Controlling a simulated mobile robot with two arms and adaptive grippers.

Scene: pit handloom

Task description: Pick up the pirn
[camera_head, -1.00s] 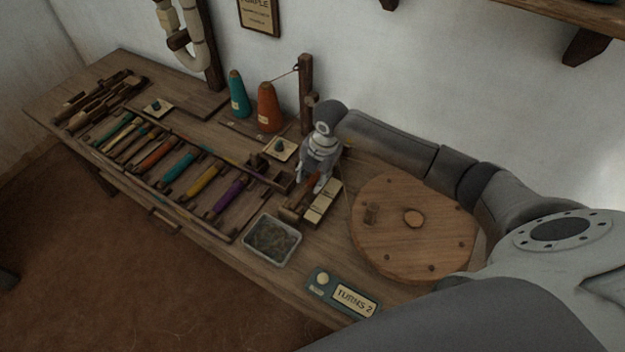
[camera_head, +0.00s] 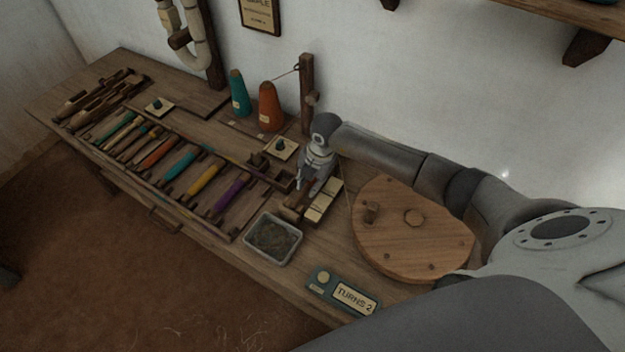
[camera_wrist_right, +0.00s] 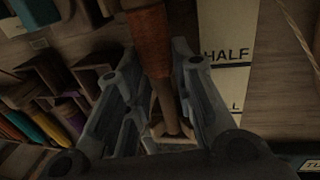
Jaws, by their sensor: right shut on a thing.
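The pirn (camera_wrist_right: 150,45) has an orange-red wound part and a bare wooden shank. It runs between the two fingers of my right gripper (camera_wrist_right: 160,98) in the right wrist view. My right gripper is shut on it. In the head view my right gripper (camera_head: 305,184) points down at the wooden holder beside the cream gauge strip (camera_head: 324,200), and only a little of the pirn shows there. I cannot tell whether the pirn is clear of the holder. My left gripper is not in view.
A rack (camera_head: 232,238) of several coloured pirns lies left of the gripper. A grey tray (camera_head: 298,240), a round wooden disc (camera_head: 400,245) and a "TURNS 2" counter (camera_head: 322,290) are nearby. Teal (camera_head: 238,95) and orange (camera_head: 270,108) cones and a post (camera_head: 306,85) stand behind.

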